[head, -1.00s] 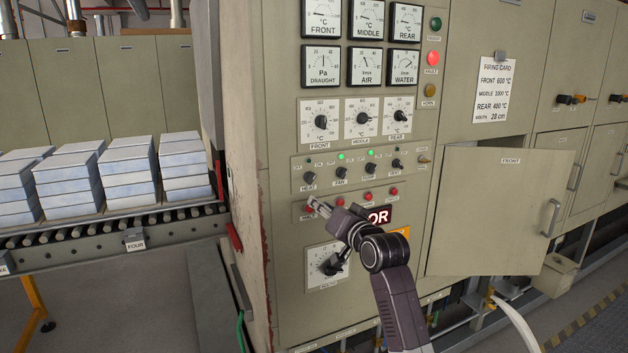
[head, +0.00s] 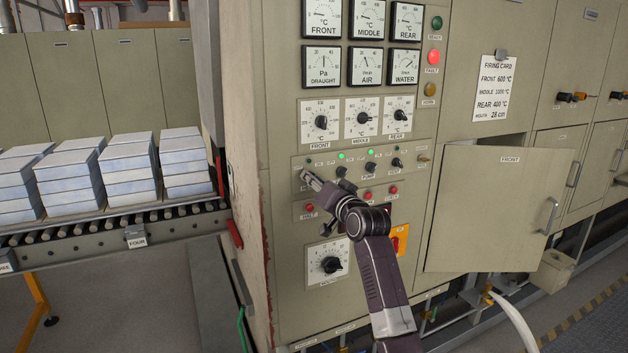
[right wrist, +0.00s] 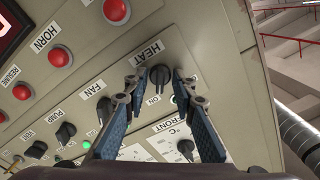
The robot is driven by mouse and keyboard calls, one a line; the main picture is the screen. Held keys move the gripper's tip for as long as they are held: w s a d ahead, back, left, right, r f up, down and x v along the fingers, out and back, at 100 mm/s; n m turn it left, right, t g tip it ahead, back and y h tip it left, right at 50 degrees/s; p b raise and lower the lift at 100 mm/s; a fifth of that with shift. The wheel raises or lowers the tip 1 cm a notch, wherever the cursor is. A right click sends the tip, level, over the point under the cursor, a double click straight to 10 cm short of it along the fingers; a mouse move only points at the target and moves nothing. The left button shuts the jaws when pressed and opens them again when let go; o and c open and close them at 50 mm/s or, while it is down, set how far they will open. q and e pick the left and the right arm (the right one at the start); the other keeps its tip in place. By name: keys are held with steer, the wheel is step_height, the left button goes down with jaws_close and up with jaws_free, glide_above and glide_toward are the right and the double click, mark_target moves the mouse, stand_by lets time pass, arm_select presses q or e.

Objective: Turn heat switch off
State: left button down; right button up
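The HEAT switch (right wrist: 160,75) is a dark rotary knob on the beige control panel, with its HEAT label beside it and an ON mark close by. My right gripper (right wrist: 157,88) is open, with one blue-padded finger on each side of the knob in the right wrist view. I cannot tell whether either finger touches it. In the head view my right gripper (head: 308,178) covers the HEAT knob at the left end of the switch row. My left gripper is not in view.
The FAN knob (right wrist: 104,109) and the PUMP knob (head: 371,167) are to the right of HEAT in the head view, each with a lit green lamp above. Red buttons (head: 368,196) sit in a row below. A panel door (head: 490,215) stands ajar at right.

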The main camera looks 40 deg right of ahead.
jaws_close()
steer(key=shift+n, duration=0.3)
steer(key=shift+n+p, duration=1.05)
steer(key=shift+n, duration=5.65)
jaws_free()
